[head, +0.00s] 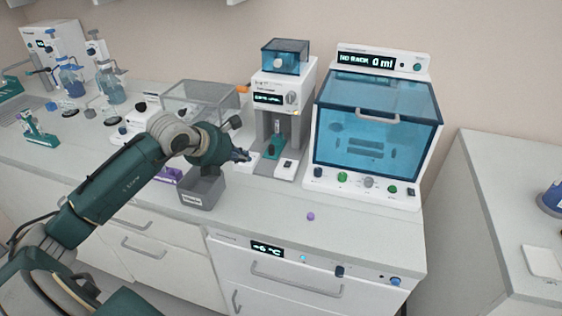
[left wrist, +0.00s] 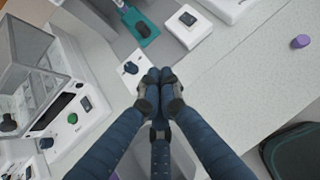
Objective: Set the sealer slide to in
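The tall white machine (head: 286,85) with a small display and a blue hopper appears to be the sealer. A teal piece (head: 271,150) at its foot, likely the slide, holds a small tube; it also shows in the left wrist view (left wrist: 139,27). My left gripper (head: 243,156) is just left of the machine's foot. In the left wrist view, its fingertips (left wrist: 160,76) are together with nothing seen between them. A white pad with a dark blue knob (left wrist: 131,68) lies close to the fingertips; contact cannot be told. My right gripper is out of view.
A white pad with a black switch (head: 287,166) lies right of the teal piece. A blue-windowed cabinet (head: 376,130) stands to the right. A grey bin (head: 201,190) and a clear-lidded device (head: 200,98) are left. A purple cap (head: 310,216) lies on the open front counter.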

